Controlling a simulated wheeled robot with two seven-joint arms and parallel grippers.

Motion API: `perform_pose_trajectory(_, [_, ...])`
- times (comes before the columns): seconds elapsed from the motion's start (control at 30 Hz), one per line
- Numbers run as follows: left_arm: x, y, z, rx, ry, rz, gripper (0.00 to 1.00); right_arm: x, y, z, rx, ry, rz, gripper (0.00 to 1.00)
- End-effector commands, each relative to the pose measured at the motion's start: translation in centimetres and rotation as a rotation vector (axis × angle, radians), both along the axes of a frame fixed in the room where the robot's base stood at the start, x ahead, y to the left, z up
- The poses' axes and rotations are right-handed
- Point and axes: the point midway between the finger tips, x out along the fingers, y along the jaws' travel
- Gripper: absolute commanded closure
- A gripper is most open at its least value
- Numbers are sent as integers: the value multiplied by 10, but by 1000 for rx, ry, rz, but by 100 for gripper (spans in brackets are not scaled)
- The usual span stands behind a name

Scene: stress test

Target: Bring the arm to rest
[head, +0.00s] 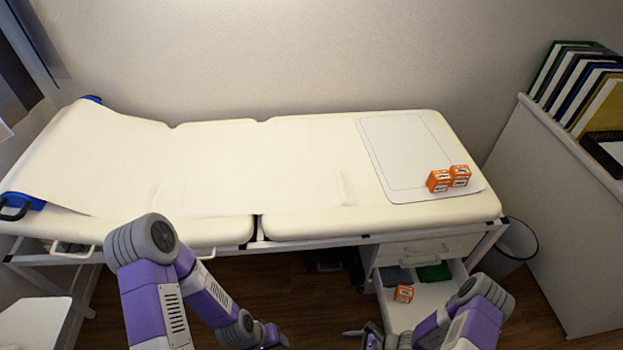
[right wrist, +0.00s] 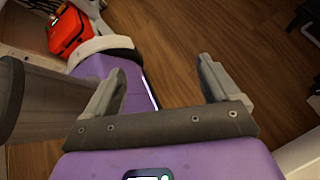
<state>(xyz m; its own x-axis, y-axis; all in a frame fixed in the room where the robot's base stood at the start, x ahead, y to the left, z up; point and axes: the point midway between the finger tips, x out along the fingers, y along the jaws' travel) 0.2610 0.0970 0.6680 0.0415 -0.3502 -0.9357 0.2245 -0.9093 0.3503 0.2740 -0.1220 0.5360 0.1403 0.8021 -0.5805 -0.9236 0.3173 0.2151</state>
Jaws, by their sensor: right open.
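My right arm (head: 455,322) comes in from the lower right in the head view, bent low in front of the open drawer. Its gripper (head: 368,336) points left over the floor. My left arm (head: 160,285) comes in from the lower left, folded low in front of the bed. The left gripper (head: 277,342) shows only as a dark end at the bottom edge, and its jaws cannot be made out.
A cream examination bed (head: 240,165) spans the middle. Orange boxes (head: 449,179) stand on a white mat (head: 395,145) at its right end. An open drawer (head: 420,297) below holds another orange box (head: 403,293) and a green item (head: 435,272). A bin (head: 513,242) stands right.

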Motion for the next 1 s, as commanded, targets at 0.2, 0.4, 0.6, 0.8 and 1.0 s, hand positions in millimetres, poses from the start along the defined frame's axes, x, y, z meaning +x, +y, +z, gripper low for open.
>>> perform_pose_trajectory(0.2, [0, 0, -13, 0, 0, 0, 57, -49, 8, 32, -202, -160, 641, 11])
perform_pose_trajectory(0.4, [0, 0, -22, 0, 0, 0, 57, -46, 0, 58, -420, -491, 1115, 11])
perform_pose_trajectory(0.6, [0, 0, -28, 0, 0, 0, 57, -22, 14, 88, -554, -842, 1364, 11])
perform_pose_trajectory(0.8, [0, 0, -30, 0, 0, 0, 57, -13, 25, 103, -590, -993, 1429, 11])
perform_pose_trajectory(1.0, [0, 0, -29, 0, 0, 0, 57, -13, 26, 103, -590, -999, 1430, 14])
